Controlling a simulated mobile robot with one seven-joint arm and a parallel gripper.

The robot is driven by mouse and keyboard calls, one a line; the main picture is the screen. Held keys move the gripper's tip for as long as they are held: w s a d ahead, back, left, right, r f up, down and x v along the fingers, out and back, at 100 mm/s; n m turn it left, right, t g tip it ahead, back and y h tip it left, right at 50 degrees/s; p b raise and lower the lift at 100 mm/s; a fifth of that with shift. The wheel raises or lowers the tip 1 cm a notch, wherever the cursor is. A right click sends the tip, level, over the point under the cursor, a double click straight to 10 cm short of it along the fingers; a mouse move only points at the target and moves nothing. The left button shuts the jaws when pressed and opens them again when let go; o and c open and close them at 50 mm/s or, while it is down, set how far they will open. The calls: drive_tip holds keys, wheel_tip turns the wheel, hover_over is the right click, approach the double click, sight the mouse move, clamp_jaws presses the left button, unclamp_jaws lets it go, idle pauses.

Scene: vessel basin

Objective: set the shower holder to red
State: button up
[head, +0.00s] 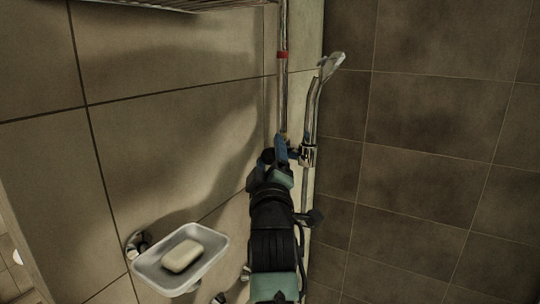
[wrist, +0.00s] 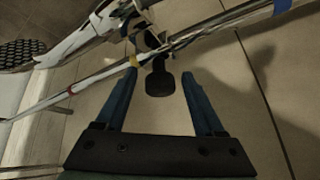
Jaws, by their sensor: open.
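The chrome shower holder (head: 308,155) sits on the vertical rail (head: 283,25), carrying the hand shower (head: 332,64). A red band (head: 283,56) marks the rail well above the holder. In the wrist view the rail runs diagonally, with the red band (wrist: 72,90) at left, a yellow band (wrist: 133,60) close beside the holder, and a blue band (wrist: 281,5) at upper right. My gripper (head: 281,150) is at the holder's height. In the wrist view its blue fingers (wrist: 159,74) are apart, with the holder's black knob (wrist: 159,82) between their tips. Contact cannot be told.
A soap dish (head: 150,266) with a bar of soap (head: 182,255) is on the tiled wall at lower left. A wire shelf (head: 160,3) is at the top. A dark tiled wall (head: 440,130) stands close on the right. The rail beside the red band looks clear.

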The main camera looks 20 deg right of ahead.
drive_tip(key=shift+f, duration=0.1)
clamp_jaws()
drive_tip(key=shift+a+f, duration=0.1)
drive_tip(key=shift+f, duration=0.05)
idle(1.0)
